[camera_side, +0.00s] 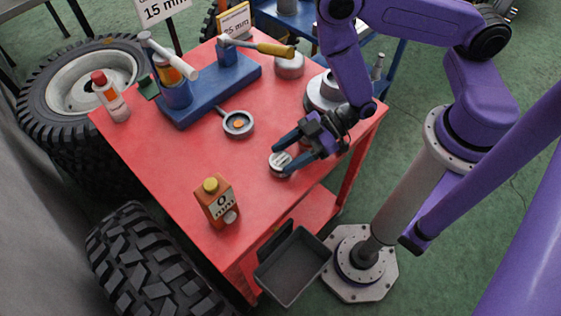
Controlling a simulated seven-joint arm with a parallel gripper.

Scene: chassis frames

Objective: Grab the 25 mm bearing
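A small silver ring-shaped part (279,165), which looks like a bearing, lies on the red table right at my fingertips. My gripper (280,160) is open, its two dark blue fingers apart and pointing left. The lower finger overlaps part of the ring in this view. I cannot tell whether the fingers touch it or hover above it. No size mark on the ring is readable. A yellow-framed sign (234,21) at the back is partly legible, ending in "5 mm".
A dark bin (293,267) sits below the front edge.

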